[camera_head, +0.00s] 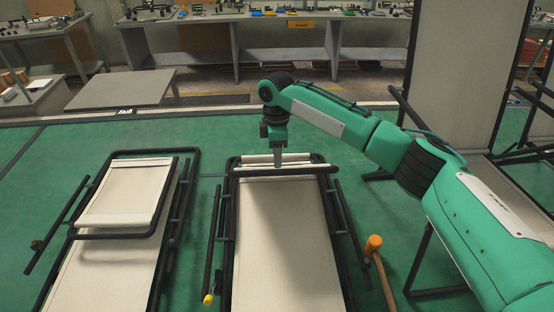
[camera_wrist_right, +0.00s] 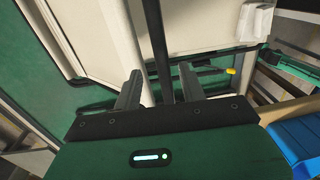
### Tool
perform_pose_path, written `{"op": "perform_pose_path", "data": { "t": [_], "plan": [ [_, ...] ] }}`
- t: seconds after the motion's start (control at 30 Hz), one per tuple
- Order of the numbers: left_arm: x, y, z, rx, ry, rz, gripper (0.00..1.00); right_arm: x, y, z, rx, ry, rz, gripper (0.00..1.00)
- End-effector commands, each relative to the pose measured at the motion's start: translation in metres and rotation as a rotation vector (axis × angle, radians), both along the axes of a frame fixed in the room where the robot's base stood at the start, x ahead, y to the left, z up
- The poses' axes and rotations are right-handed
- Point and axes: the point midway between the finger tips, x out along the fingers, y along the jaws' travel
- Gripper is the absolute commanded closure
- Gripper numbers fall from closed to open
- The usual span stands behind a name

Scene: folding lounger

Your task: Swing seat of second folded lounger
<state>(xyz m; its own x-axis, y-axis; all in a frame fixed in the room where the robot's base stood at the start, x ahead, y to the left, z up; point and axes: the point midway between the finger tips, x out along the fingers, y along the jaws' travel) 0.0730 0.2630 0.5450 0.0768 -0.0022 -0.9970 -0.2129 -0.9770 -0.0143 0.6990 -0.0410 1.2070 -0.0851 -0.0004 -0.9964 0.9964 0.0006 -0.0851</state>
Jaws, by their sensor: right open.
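Two folded loungers with black tube frames and cream fabric lie on the green floor. One lounger (camera_head: 130,215) is at the left, with a smaller fabric panel folded over it. The other lounger (camera_head: 285,245) is in the middle. My right gripper (camera_head: 279,164) is at the far end of the middle lounger, over its black crossbar. In the right wrist view my right gripper (camera_wrist_right: 160,88) is open, and a black tube (camera_wrist_right: 154,35) runs between its two fingers. Whether the fingers touch the tube cannot be told. My left gripper is not in view.
An orange-headed mallet (camera_head: 374,243) is on the right of the middle lounger. An upright cream panel in a black frame (camera_head: 467,65) is at the back right. A low grey table (camera_head: 122,89) and a workbench (camera_head: 240,40) are behind.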

Motion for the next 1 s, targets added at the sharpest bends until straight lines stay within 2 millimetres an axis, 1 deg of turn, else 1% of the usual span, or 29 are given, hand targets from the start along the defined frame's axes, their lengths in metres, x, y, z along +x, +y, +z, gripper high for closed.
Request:
{"op": "perform_pose_path", "data": {
  "t": [0.03,0.1,0.2,0.3,0.43,0.67,0.7,0.77,0.8,0.9,1.0],
  "plan": [
    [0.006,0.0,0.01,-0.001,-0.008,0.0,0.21,-0.001,0.0,-0.006,-0.001,0.004,-0.001,0.59],
    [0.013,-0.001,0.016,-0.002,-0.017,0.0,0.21,-0.003,0.0,-0.019,-0.001,0.003,0.0,0.59],
    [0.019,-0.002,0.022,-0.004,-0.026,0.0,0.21,-0.003,0.0,-0.033,0.0,0.002,-0.001,0.59],
    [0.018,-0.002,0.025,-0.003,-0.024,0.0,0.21,-0.004,0.0,-0.043,0.0,0.002,-0.001,0.59],
    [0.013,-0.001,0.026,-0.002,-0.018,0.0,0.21,-0.004,0.0,-0.05,0.001,0.0,0.0,0.59],
    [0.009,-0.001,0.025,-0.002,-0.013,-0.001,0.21,-0.004,0.0,-0.051,0.001,0.0,0.0,0.59],
    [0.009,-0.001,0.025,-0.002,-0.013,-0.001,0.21,-0.004,0.0,-0.051,0.001,0.0,0.0,0.63],
    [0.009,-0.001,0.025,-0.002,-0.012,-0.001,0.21,-0.004,0.0,-0.051,0.001,0.0,0.0,0.74],
    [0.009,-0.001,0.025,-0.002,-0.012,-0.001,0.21,-0.004,0.0,-0.051,0.001,0.0,0.0,0.82],
    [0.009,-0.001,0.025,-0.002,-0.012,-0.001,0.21,-0.004,0.0,-0.051,0.001,0.0,0.0,1.0],
    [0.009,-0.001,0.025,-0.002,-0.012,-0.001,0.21,-0.004,0.0,-0.051,0.001,0.0,0.0,1.0]
  ]
}}
